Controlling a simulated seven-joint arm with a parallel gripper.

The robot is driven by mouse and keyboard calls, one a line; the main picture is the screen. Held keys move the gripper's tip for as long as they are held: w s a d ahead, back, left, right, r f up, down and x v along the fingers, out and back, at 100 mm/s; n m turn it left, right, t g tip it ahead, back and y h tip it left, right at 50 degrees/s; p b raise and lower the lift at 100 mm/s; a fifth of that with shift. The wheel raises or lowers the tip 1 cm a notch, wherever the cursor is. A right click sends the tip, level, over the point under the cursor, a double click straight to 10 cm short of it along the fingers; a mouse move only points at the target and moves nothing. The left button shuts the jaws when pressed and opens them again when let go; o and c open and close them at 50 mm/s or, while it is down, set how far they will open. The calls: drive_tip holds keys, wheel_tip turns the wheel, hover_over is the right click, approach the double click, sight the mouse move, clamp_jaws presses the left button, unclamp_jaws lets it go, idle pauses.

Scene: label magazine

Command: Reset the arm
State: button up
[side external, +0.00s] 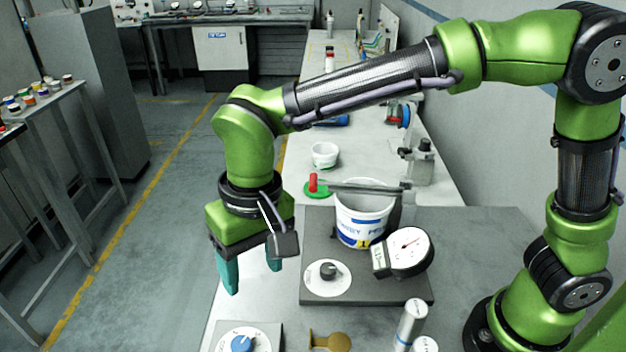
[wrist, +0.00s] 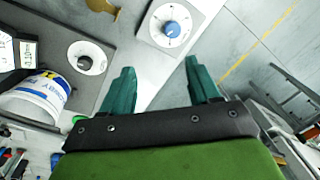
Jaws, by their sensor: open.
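My gripper (side external: 250,272) hangs at the left end of my green arm, with its teal fingers pointing down. In the side external view it is left of the dark grey base plate (side external: 315,290), around the bench's left edge. In the wrist view the two fingers of my gripper (wrist: 160,88) stand wide apart with nothing between them. Beyond the fingertips are the pale bench top and the grey floor.
A white tub (side external: 362,222) stands on the plate by a dial gauge (side external: 408,247) and a black knob (side external: 327,270). A blue knob (side external: 242,343) on a panel is at the front left. A small white cup (side external: 325,154) stands farther back. The aisle floor (side external: 160,230) left is clear.

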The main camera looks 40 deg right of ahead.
drive_tip(key=s+d+r+m+t, duration=0.1)
drive_tip(key=s+d+t, duration=0.1)
drive_tip(key=d, duration=0.7)
drive_tip(key=s+d+r+m+t, duration=0.1)
drive_tip(key=s+d+r+t, duration=0.1)
drive_tip(key=d, duration=0.7)
drive_tip(key=s+d+r+m+t, duration=0.1)
drive_tip(key=s+d+r+t, duration=0.1)
drive_tip(key=d, duration=0.6)
drive_tip(key=shift+s+d+r+t+y, duration=0.15)
drive_tip(key=shift+s+d+t+y, duration=0.25)
drive_tip(key=shift+s, duration=0.15)
